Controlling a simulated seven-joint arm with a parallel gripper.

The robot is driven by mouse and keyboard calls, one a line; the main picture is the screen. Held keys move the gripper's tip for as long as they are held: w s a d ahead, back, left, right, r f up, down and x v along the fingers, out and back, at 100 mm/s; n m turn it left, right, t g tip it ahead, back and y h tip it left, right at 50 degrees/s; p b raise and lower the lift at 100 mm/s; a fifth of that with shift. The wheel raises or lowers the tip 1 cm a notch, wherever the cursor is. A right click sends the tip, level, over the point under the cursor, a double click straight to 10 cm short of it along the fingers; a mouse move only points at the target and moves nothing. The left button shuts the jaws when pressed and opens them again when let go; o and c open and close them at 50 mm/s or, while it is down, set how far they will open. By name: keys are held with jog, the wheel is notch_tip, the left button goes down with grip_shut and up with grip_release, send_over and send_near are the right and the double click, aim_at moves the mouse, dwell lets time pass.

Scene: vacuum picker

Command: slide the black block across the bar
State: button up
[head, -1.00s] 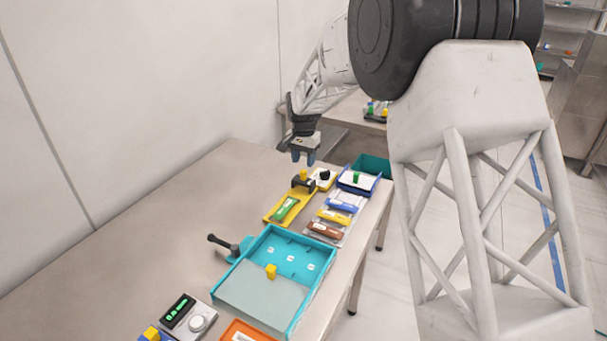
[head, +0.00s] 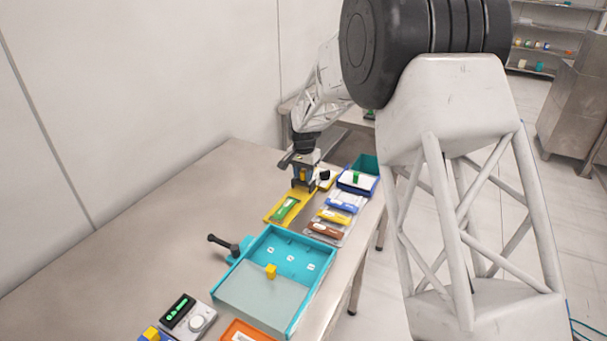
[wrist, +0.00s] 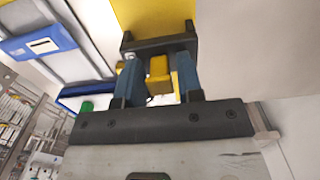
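The black block (wrist: 160,44) sits across a yellow base, with a yellow knob (wrist: 159,70) standing out from it. In the head view my gripper mostly hides the block. The yellow base (head: 274,216) lies on the table and bears a green piece (head: 286,208); I take this base for the bar but cannot be sure. My gripper (wrist: 159,78) points down over the block. Its two blue fingers stand on either side of the yellow knob, with gaps visible between the knob and each finger in the wrist view.
To the right lie blue, yellow and brown pieces (head: 324,230) on a grey rack. A blue-rimmed white tray (head: 347,188) and a teal bin (head: 368,160) stand behind. A large turquoise tray (head: 296,322) is nearer. The table's left side is clear.

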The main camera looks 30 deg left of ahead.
grip_shut()
jog(key=shift+s, duration=0.1)
jog(key=s, duration=1.2)
jog(key=shift+s, duration=0.35)
jog(key=shift+o, duration=1.3)
grip_release()
jog(key=shift+r, duration=0.15)
notch_tip(320, 180, up, 8)
jog(key=shift+f, duration=0.2)
